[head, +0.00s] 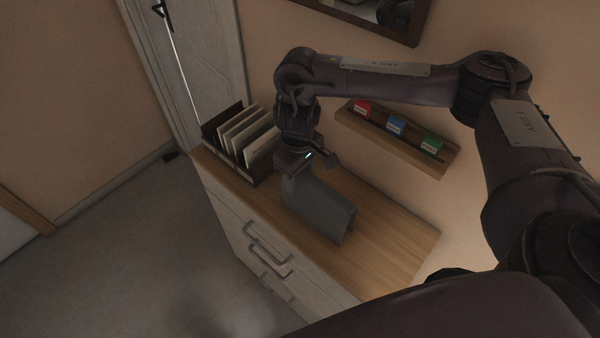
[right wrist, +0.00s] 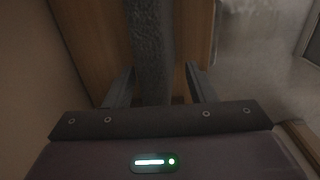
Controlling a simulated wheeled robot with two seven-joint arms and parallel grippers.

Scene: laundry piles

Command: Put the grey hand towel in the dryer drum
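The grey hand towel (head: 320,208) is a folded, tent-like shape on the wooden top of a cabinet. My right gripper (head: 308,168) is over its far-left end, pointing down. In the right wrist view the towel (right wrist: 150,45) runs as a grey strip between the two spread fingers of the right gripper (right wrist: 160,78). A gap shows between the strip and the right-hand finger, so the gripper looks open around the towel. The fingertips' depth beside the cloth is hard to tell. My left gripper and the dryer drum are not in view.
The cabinet (head: 395,250) has pale drawers with metal handles. A rack of upright folders (head: 240,140) stands close to the left of the gripper. A wall shelf (head: 395,138) with red, blue and green boxes is at the right. Open floor (head: 130,260) lies to the left.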

